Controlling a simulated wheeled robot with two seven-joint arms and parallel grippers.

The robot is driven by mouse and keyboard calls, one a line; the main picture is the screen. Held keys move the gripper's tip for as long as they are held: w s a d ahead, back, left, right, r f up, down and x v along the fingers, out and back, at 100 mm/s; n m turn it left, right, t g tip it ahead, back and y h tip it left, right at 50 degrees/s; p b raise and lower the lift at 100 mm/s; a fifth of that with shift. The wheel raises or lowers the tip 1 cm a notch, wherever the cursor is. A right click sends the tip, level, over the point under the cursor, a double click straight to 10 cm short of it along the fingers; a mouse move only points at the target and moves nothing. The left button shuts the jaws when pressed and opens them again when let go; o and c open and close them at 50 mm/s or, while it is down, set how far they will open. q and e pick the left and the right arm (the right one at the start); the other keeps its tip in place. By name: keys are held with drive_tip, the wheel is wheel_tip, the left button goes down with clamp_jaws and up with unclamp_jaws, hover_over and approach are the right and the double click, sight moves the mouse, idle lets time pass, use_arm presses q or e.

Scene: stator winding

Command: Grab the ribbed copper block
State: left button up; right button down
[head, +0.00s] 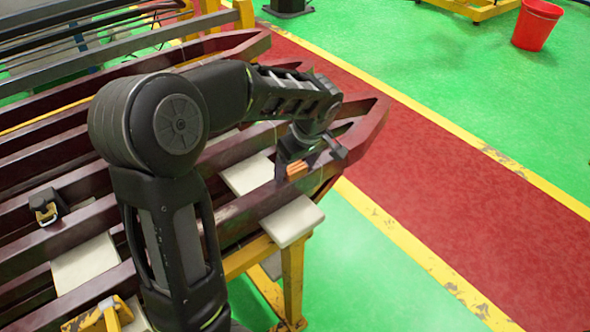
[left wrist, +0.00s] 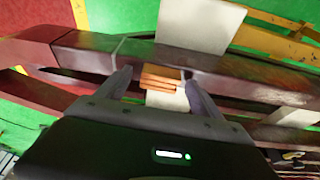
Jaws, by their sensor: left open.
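The ribbed copper block (head: 296,169) is small and orange-brown and rests on a dark red beam near the right end of the rack. In the left wrist view the block (left wrist: 160,78) shows its ridges and lies between the two fingers, just beyond or level with their tips. My left gripper (head: 313,160) is above and beside the block in the head view; its fingers (left wrist: 155,80) are apart, one on each side, with gaps to the block. The gripper partly hides the block in the head view. My right gripper is in neither view.
Long dark red beams (head: 235,150) form the rack, with pale boards (head: 292,221) across them and a yellow frame (head: 291,280) below. A black and yellow clamp-like part (head: 45,207) sits on a beam at left. A red bucket (head: 537,25) stands far off on the green floor.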

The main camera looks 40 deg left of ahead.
use_arm(q)
drive_tip(key=shift+c, duration=0.3)
clamp_jaws()
idle(0.7)
